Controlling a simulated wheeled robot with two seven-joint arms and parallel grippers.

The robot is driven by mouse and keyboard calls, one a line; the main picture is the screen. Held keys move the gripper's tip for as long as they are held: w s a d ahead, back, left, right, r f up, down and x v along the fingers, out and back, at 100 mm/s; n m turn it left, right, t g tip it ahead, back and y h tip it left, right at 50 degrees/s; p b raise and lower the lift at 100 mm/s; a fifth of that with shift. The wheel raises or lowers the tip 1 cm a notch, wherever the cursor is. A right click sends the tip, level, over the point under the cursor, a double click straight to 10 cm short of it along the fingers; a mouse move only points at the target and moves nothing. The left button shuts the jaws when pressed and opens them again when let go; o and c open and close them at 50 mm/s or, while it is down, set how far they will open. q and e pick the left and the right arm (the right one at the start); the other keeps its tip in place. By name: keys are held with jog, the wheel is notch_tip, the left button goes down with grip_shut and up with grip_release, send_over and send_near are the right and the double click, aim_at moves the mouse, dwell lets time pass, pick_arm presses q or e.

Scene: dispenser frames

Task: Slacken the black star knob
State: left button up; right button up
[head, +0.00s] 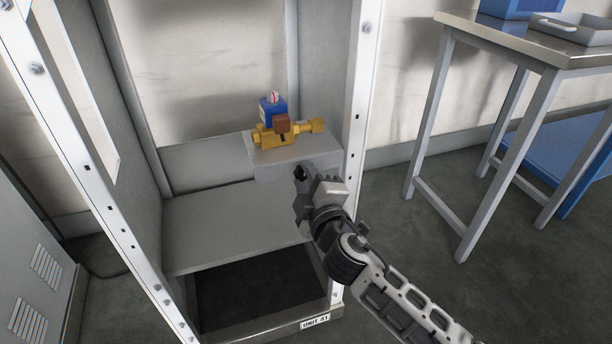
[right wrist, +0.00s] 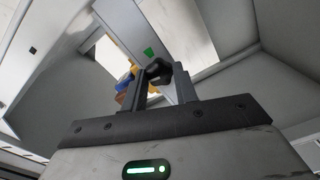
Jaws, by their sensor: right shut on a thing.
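The black star knob (right wrist: 159,71) shows between the two fingertips of my right gripper (right wrist: 160,86) in the right wrist view. The gripper is shut on it. In the head view my right gripper (head: 304,182) reaches in from the lower right to the front of a light grey block (head: 282,165) on the shelf. A dark bit of the knob shows at the fingertips there, and the gripper hides most of it. My left gripper is in neither view.
A yellow valve-like fitting (head: 266,140) with a blue box (head: 273,110) sits on the block. The frame's right white post (head: 357,130) stands close beside my right arm. The grey shelf (head: 225,225) is bare to the left. A metal table (head: 530,45) stands at the right.

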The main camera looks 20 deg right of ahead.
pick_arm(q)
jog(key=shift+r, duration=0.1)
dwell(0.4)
pick_arm(e)
jog(key=o, duration=1)
jog(key=shift+c, duration=0.2)
pick_arm(q)
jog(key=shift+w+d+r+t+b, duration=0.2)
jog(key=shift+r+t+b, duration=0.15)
jog(key=shift+b, duration=0.15)
pick_arm(e)
jog(key=s, duration=1.6)
jog(key=shift+d, duration=0.25)
